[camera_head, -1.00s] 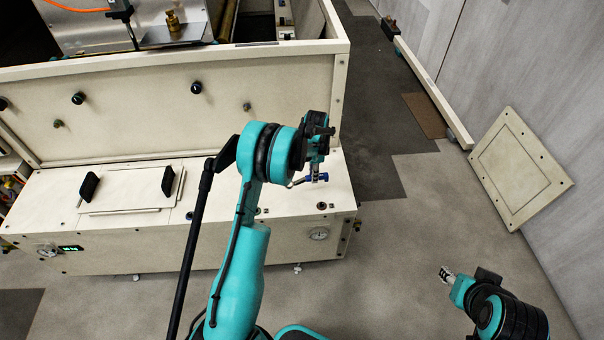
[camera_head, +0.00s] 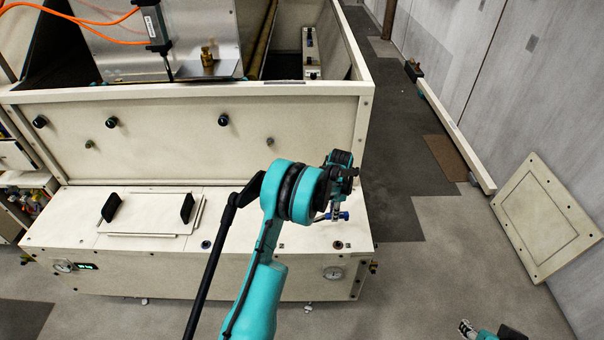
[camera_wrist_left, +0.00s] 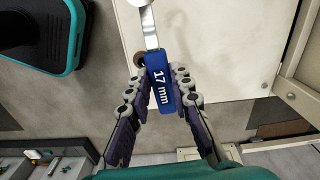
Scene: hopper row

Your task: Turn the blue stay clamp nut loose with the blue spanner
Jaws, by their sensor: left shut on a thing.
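The blue spanner (camera_wrist_left: 161,88) shows in the left wrist view, with "17 mm" on its blue handle and a bare metal shank running to the top edge. My left gripper (camera_wrist_left: 160,78) is shut on the handle. In the head view my left gripper (camera_head: 338,204) is over the right part of the cream cabinet ledge (camera_head: 290,255), with the spanner's blue end (camera_head: 343,215) just below it. I cannot pick out the blue stay clamp nut; a small dark blue fitting (camera_head: 205,244) sits on the ledge. My right gripper (camera_head: 466,328) is partly in view at the bottom edge, empty-looking.
A cream upright panel with black knobs (camera_head: 223,120) stands behind the ledge. Two black handles (camera_head: 187,208) rise from a lid on its left. A gauge (camera_head: 333,272) is on the cabinet front. A loose cream panel (camera_head: 546,217) leans at the right wall. Grey floor lies clear between.

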